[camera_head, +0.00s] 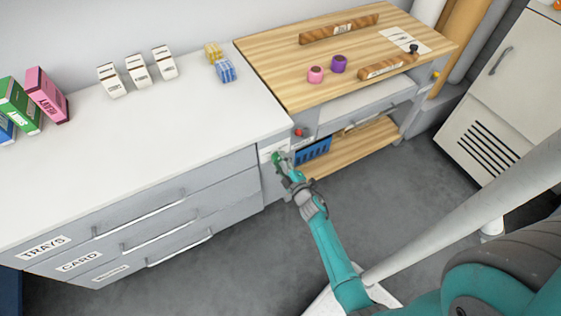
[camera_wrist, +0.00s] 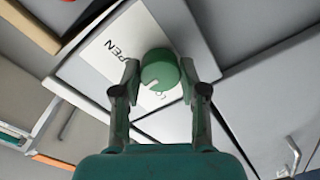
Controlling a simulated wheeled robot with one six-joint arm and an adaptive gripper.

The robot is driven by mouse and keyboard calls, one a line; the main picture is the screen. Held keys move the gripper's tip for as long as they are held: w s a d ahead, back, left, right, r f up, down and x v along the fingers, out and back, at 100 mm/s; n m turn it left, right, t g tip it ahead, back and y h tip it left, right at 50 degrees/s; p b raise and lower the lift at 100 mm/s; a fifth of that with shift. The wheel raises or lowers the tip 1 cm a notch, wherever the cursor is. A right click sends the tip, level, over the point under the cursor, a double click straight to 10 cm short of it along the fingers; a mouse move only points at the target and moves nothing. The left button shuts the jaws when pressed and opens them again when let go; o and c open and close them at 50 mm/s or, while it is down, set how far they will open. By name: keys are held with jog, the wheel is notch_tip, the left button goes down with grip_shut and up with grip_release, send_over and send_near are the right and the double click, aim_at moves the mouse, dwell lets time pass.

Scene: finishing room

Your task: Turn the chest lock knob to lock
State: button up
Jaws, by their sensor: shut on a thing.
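The chest lock knob is a round green knob (camera_wrist: 161,72) with a notch in its rim. It sits on a white plate (camera_wrist: 103,58) that reads "OPEN", with a second word partly hidden below the knob. My gripper (camera_wrist: 160,82) has a finger on each side of the knob and is shut on it. In the head view my gripper (camera_head: 284,160) is at the right end of the drawer chest (camera_head: 190,203), and it covers much of the knob there.
The chest's white top holds several small boxes (camera_head: 137,70). A wooden bench (camera_head: 290,60) stands to the right, with a pink roll (camera_head: 316,75) and a purple roll (camera_head: 338,64). A blue bin (camera_head: 313,151) is on its lower shelf. Grey floor (camera_head: 420,190) lies open in front.

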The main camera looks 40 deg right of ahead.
jog(key=n, duration=0.4)
jog(key=shift+a+n, duration=0.1)
jog(key=shift+n, duration=1.9)
jog(key=o, duration=1.1)
jog(key=shift+o, duration=0.2)
jog(key=v, duration=1.2)
jog(key=shift+a+r, duration=0.1)
